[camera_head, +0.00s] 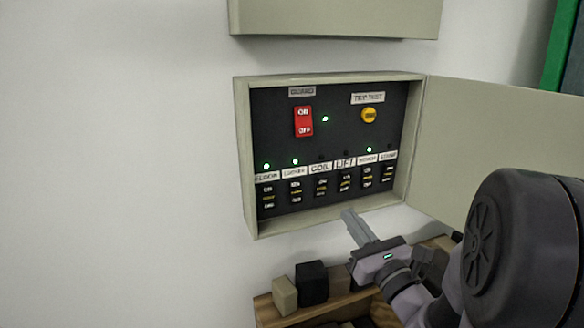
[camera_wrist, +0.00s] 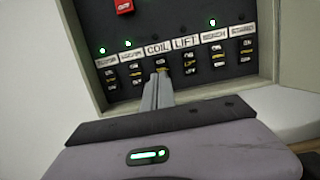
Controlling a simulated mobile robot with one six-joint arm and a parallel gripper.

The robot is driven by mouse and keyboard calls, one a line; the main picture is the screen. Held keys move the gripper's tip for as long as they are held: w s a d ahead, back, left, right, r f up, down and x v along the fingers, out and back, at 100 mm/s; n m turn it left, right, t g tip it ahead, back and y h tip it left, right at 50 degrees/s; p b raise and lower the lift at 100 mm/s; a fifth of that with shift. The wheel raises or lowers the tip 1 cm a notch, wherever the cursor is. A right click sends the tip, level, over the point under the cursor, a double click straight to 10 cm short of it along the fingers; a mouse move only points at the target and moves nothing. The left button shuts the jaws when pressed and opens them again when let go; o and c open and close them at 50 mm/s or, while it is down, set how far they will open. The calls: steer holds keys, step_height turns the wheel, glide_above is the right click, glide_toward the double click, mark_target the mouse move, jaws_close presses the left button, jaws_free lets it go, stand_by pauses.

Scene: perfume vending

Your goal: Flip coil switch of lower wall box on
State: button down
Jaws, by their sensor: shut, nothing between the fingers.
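The open lower wall box (camera_head: 246,160) has a dark panel with a row of labelled small switches. The coil switch (camera_head: 321,186) sits under the COIL label (camera_head: 320,168), third from the left. The small light above COIL looks dark. My gripper (camera_head: 348,214) is shut and empty, its fingers pointing up at the box near its bottom edge. In the wrist view the fingertips (camera_wrist: 160,78) overlap the lower part of the coil switch (camera_wrist: 160,64). Whether they touch it I cannot tell.
The lift switch (camera_head: 345,182) is just right of coil. A red ON/OFF rocker (camera_head: 304,121) and a yellow button (camera_head: 369,115) are above. The box door (camera_head: 480,140) stands open at right. A wooden shelf (camera_head: 290,318) with small blocks is below. Another box (camera_head: 335,18) hangs above.

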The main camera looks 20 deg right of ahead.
mark_target(322, 181)
steer(key=x, duration=1)
steer(key=shift+w+f, duration=0.1)
steer(key=shift+w, duration=0.1)
